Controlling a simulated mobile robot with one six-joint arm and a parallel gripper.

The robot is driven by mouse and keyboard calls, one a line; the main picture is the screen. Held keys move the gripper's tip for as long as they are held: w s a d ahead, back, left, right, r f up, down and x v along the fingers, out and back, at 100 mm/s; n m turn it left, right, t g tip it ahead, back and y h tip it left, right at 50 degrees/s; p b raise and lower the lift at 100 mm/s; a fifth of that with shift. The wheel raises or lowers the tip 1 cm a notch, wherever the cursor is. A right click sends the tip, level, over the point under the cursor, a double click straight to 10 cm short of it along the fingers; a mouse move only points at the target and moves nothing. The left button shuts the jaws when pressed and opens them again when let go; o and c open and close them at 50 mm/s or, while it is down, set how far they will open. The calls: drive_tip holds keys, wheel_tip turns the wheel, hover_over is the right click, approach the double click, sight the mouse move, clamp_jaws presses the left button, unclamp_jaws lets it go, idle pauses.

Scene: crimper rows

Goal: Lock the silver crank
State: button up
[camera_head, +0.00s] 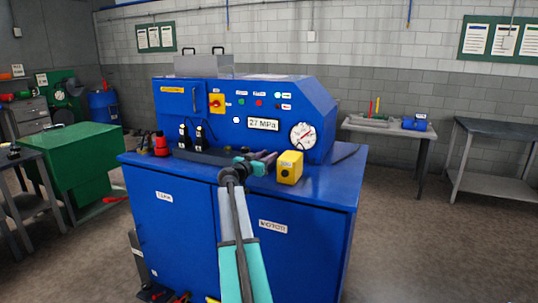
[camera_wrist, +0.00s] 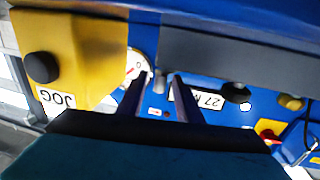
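I cannot make out the silver crank for certain in either view. A small pale silvery piece (camera_wrist: 157,82) shows between my fingertips in the wrist view; I cannot tell whether it is the crank. My gripper (camera_head: 268,158) is over the front of the blue machine's (camera_head: 340,180) top, left of the yellow JOG box (camera_head: 290,167). In the wrist view my gripper (camera_wrist: 163,82) has two dark fingers apart with a gap between them, pointing at the panel. My gripper and wrist hide part of the machine top.
The panel has a round gauge (camera_head: 302,136), a 27 MPa display (camera_head: 263,124) and a red-yellow switch (camera_head: 216,103). A dark bar (camera_head: 203,156) and a red-capped item (camera_head: 161,146) stand left of my gripper. A green cabinet (camera_head: 80,180) is at left.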

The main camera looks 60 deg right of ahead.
drive_tip(key=shift+d, duration=0.4)
clamp_jaws()
drive_tip(key=shift+f, duration=0.1)
drive_tip(key=shift+s+d+f+n+t+b, duration=0.1)
drive_tip(key=shift+s+n+t+b, duration=0.3)
drive_tip(key=shift+b, duration=0.7)
drive_tip(key=shift+d+n+t+b, duration=0.15)
drive_tip(key=shift+n+t+b, duration=0.15)
drive_tip(key=shift+t+b, duration=0.5)
drive_tip(key=shift+d+n+t+b, duration=0.1)
drive_tip(key=shift+n+t+b, duration=0.25)
drive_tip(key=shift+b, duration=0.2)
drive_tip(key=shift+w+r, duration=0.1)
drive_tip(key=shift+r, duration=0.1)
